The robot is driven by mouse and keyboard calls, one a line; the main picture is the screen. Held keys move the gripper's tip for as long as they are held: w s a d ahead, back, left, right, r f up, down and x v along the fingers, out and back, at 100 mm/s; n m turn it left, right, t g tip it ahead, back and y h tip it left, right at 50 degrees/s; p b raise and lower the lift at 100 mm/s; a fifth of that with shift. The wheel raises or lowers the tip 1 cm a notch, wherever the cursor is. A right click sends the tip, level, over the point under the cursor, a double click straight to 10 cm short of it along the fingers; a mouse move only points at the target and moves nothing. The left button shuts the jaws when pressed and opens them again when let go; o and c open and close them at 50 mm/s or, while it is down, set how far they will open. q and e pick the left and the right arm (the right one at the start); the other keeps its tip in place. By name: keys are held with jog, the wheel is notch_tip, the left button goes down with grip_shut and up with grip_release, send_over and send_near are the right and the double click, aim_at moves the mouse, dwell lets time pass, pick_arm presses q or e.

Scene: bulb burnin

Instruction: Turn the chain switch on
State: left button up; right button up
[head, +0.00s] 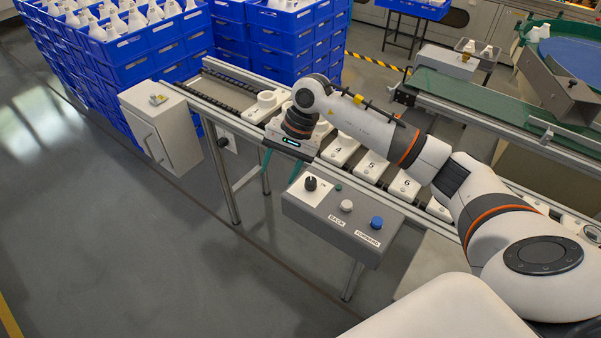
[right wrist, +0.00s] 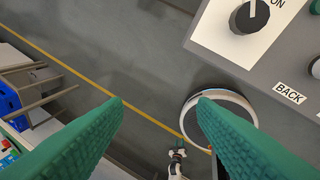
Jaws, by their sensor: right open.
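The chain switch is a black rotary knob (head: 311,183) on a white plate at the left end of a grey control box (head: 318,214). In the right wrist view the knob (right wrist: 249,16) is at the upper right, with a white pointer line toward the top edge and an "ON" label up and right of it. My right gripper (head: 280,172) is open and empty, its green fingers pointing down just left of the box, apart from the knob. In the right wrist view the gripper (right wrist: 160,105) has nothing between its fingers. My left gripper is out of view.
The box also has a white BACK button (head: 347,205), a blue FORWARD button (head: 377,222) and a small green lamp (head: 338,187). Behind it runs a conveyor (head: 236,97) with numbered white holders (head: 372,166). Blue crates (head: 133,70) and a white cabinet (head: 165,130) stand left.

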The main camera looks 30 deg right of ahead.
aim_at(311, 180)
jog(key=d+r+n+h, duration=0.2)
jog(key=d+h, duration=0.2)
jog(key=d, duration=0.5)
jog(key=shift+g, duration=0.4)
jog(key=f, duration=0.3)
jog(key=f+p, duration=0.1)
jog(key=f, duration=0.3)
jog(key=f+p, duration=0.1)
jog(key=f, duration=0.3)
jog(key=shift+w+a+f, duration=0.1)
jog(key=shift+w+f, duration=0.05)
jog(key=shift+w, duration=0.2)
jog(key=shift+c, duration=0.3)
jog(key=c, duration=0.9)
